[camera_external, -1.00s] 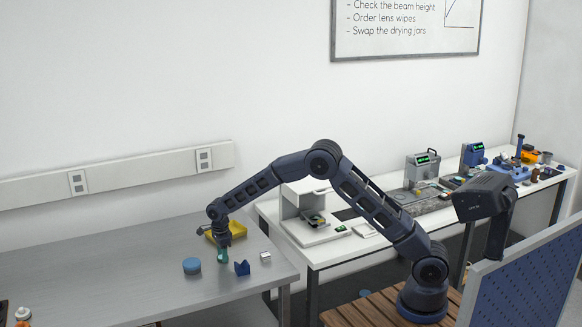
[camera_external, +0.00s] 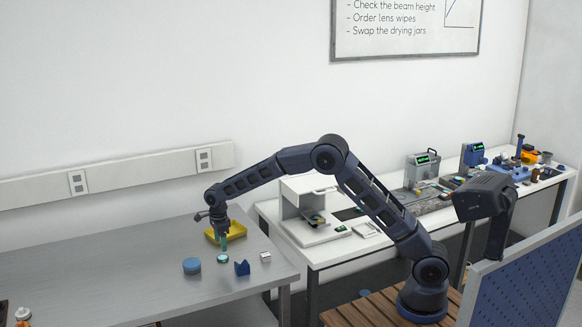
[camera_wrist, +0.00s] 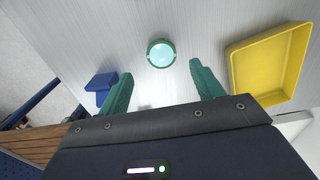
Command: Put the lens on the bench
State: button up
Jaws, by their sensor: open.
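The lens (camera_external: 223,258), a small round pale-blue disc with a green rim, lies flat on the grey metal bench (camera_external: 130,275). In the wrist view the lens (camera_wrist: 161,53) shows just beyond and between my fingertips, apart from both. My gripper (camera_external: 222,241) is just above the lens in the external view, fingers pointing down. In the wrist view my gripper (camera_wrist: 160,75) has its two green fingers spread with nothing between them.
A yellow tray (camera_external: 212,236) stands behind my gripper, and shows close to one finger in the wrist view (camera_wrist: 268,62). A blue round container (camera_external: 192,266), a blue V-shaped block (camera_external: 242,268) and a small white block (camera_external: 265,257) stand nearby. The bench's left part is mostly clear.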

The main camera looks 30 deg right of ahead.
notch_tip(320, 180, up, 4)
jog(key=shift+r, duration=0.1)
